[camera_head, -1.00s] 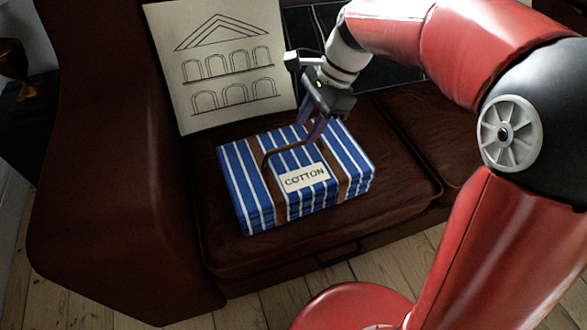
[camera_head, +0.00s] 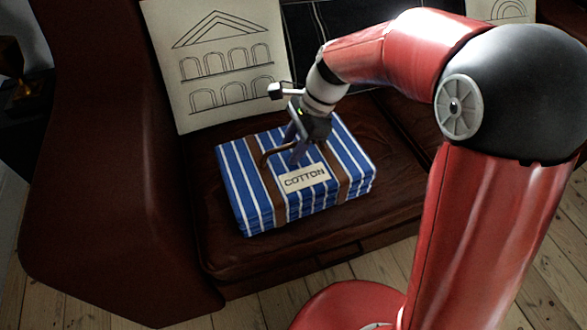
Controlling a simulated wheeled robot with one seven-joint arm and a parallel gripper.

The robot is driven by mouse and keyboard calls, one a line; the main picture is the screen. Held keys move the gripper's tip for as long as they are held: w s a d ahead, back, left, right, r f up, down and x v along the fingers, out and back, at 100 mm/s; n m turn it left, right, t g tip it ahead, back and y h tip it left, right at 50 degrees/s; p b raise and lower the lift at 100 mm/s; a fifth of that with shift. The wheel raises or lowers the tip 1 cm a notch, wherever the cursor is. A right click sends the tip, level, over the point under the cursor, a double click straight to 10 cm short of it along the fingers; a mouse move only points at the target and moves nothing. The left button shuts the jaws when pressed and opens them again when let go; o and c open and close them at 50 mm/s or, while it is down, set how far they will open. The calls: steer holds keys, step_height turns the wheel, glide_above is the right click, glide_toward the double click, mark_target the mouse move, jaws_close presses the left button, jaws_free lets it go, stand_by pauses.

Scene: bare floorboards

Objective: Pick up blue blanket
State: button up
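The blue blanket (camera_head: 241,184) is a folded block with white stripes, brown straps, a brown handle strap and a label reading COTTON. It lies on the seat of a dark brown leather sofa (camera_head: 222,242). My gripper (camera_head: 296,158) points down at the top of the blanket, just behind the label and by the handle strap. Its fingers look close to or touching the top. The dark fingers are small and partly hidden by the gripper body, so their opening is unclear.
A white cushion with a building drawing (camera_head: 222,62) leans on the sofa back behind the blanket. A dark cushion (camera_head: 303,45) stands beside it. The sofa arm (camera_head: 110,160) rises on the left. The seat right of the blanket is bare.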

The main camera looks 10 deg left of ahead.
jaws_close()
steer(key=shift+r, duration=0.1)
stand_by(1.2)
